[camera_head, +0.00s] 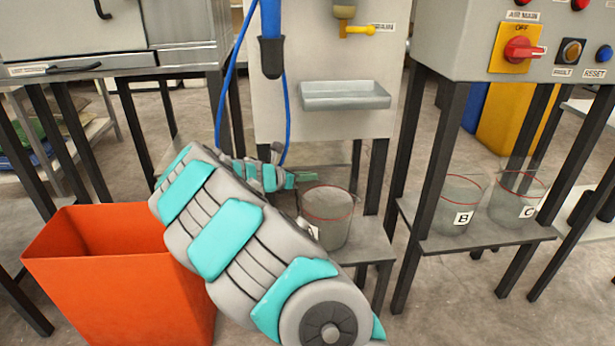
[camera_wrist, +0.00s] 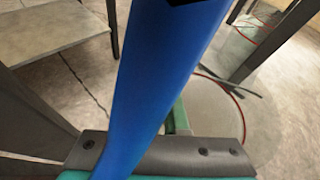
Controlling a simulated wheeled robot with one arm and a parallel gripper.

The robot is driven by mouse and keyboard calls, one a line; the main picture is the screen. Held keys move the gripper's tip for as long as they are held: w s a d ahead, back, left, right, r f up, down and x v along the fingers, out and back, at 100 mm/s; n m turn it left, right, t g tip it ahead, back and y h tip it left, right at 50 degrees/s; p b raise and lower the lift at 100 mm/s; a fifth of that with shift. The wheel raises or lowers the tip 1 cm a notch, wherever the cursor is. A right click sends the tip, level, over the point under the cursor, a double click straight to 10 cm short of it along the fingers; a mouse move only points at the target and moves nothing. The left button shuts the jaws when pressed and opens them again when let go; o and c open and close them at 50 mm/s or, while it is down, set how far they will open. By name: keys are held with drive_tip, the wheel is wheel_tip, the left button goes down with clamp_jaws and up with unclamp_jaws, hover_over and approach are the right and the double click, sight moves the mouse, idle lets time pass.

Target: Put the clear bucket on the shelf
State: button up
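A clear bucket (camera_head: 335,225) with a red line round its rim stands upright on the low grey shelf (camera_head: 375,250) of the middle stand. My arm hides its left side and most of its label. My gripper (camera_head: 305,177) is just above and behind the bucket's rim, with a green fingertip showing; I cannot tell whether it touches. In the wrist view the bucket (camera_wrist: 215,115) shows faintly beyond the gripper (camera_wrist: 178,118). A blue hose covers much of that view and hides part of the fingers, so their opening is unclear.
Clear buckets B (camera_head: 455,210) and C (camera_head: 515,205) stand on the right-hand shelf (camera_head: 480,241). A blue hose (camera_head: 228,95) hangs beside my wrist. A grey tray (camera_head: 345,96) juts out above the bucket. An orange bin (camera_head: 110,270) is at the left. Dark legs flank the shelves.

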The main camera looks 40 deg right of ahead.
drive_tip(key=o, duration=0.4)
drive_tip(key=shift+o, duration=0.2)
drive_tip(key=v, duration=1.2)
drive_tip(key=s+a+r+m+g+y, duration=0.1)
drive_tip(key=s+m+g+y, duration=0.1)
drive_tip(key=s+m, duration=0.5)
drive_tip(key=s+a+m+g+y, duration=0.1)
drive_tip(key=s+a+m+y, duration=0.15)
drive_tip(key=s, duration=0.85)
drive_tip(key=s+a+f+m+y, duration=0.2)
drive_tip(key=s+a+m+y, duration=0.2)
drive_tip(key=s+a, duration=0.6)
drive_tip(key=s+a+f+m+y, duration=0.3)
drive_tip(key=s+a+m, duration=0.4)
drive_tip(key=s+a, duration=0.3)
drive_tip(key=shift+s+a+g+y, duration=0.35)
drive_tip(key=shift+s+y, duration=0.35)
drive_tip(key=shift+y, duration=0.15)
